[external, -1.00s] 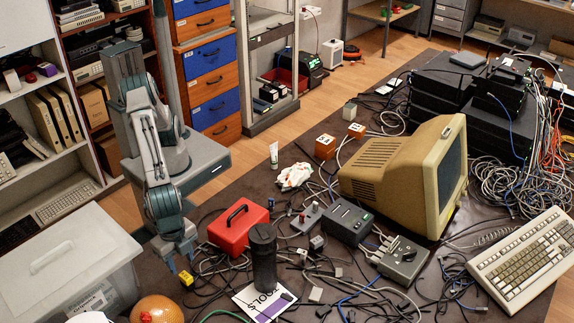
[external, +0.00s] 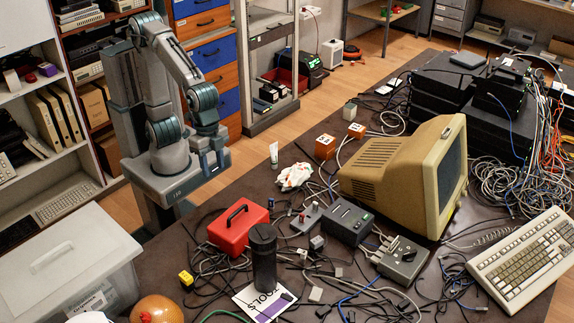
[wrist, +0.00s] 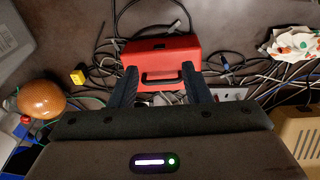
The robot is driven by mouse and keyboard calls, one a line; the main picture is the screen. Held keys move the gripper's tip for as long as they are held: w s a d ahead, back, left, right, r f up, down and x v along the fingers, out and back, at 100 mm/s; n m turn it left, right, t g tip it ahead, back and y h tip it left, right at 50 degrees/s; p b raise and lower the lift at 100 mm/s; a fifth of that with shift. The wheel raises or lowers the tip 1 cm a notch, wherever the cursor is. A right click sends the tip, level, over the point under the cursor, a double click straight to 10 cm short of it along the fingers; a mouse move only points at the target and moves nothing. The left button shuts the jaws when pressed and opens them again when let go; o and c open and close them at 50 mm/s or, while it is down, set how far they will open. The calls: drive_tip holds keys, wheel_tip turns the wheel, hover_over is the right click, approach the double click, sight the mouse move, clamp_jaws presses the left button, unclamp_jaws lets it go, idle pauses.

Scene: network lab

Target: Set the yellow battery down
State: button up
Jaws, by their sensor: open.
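The small yellow battery (external: 186,279) rests on the dark table, left of the red box, near the translucent bin. It also shows in the wrist view (wrist: 77,77), lying on the table to the left of my gripper. My gripper (external: 213,172) is raised well above the table's edge, away from the battery. In the wrist view its two fingers (wrist: 158,83) are apart, with nothing held between them. The red box (wrist: 160,60) shows below and beyond the fingers.
The red box (external: 238,228) and a black cylinder (external: 263,262) stand near the battery. A translucent bin (external: 62,266) is at left and an orange round object (external: 157,310) at front. Cables (external: 330,270) clutter the table around a beige monitor (external: 400,172).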

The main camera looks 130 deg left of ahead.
drive_tip(key=s+a+f, duration=0.1)
drive_tip(key=s+a, duration=0.2)
drive_tip(key=s, duration=0.3)
drive_tip(key=s+a+f+t+y, duration=0.1)
drive_tip(key=s+a+f, duration=0.1)
drive_tip(key=s+a, duration=0.2)
drive_tip(key=s, duration=0.2)
drive_tip(key=shift+s+a+f, duration=0.15)
drive_tip(key=shift+s+f, duration=0.05)
drive_tip(key=shift+s, duration=0.15)
